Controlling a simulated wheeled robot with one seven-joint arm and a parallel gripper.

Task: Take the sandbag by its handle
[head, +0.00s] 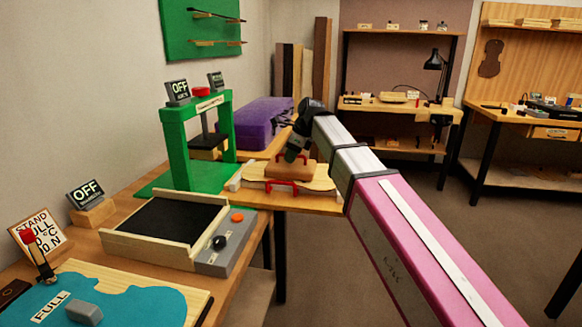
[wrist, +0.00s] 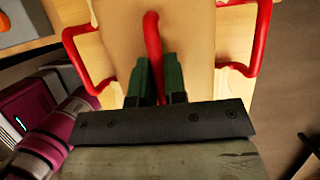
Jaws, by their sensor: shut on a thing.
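The sandbag (head: 291,170) is a tan block lying on a pale wooden board on the bench in the middle of the head view. In the wrist view the sandbag (wrist: 190,40) fills the top middle, with a red handle (wrist: 152,35) arching over it. My gripper (wrist: 158,75) has its green fingers on either side of that handle and is shut on it. In the head view my gripper (head: 293,156) comes down on the sandbag from above. The fingertips are partly hidden there by the wrist. The sandbag appears to rest on the board.
The pale board (head: 318,181) has red side handles (head: 282,187). A green press (head: 176,150) and a purple case (head: 250,122) stand close by. A black-topped tray (head: 165,225) lies in front. Open floor is at the right.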

